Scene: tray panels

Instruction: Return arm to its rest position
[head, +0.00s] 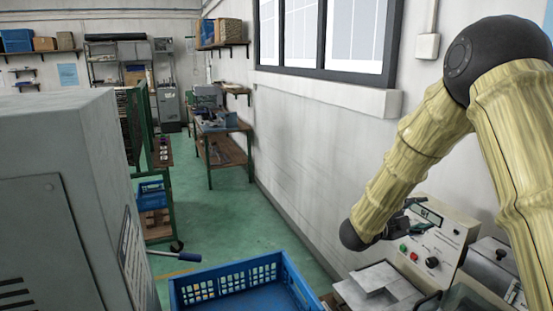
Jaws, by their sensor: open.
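My arm comes in from the right, bends at a dark elbow joint and slopes down to a dark wrist at the lower middle right. My gripper (411,212) is small and dark beyond the wrist, in front of the control box (435,240) with its label, buttons and knob. It is open, and I see nothing held in it. Its fingers are partly hard to make out against the box, and I cannot tell whether they touch it.
A blue crate (200,291) stands at the bottom middle, with a light grey block-like fixture (378,286) to its right. A large grey cabinet (60,200) fills the left. The white wall (320,150) runs behind my arm. Green floor (215,220) is open beyond the crate.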

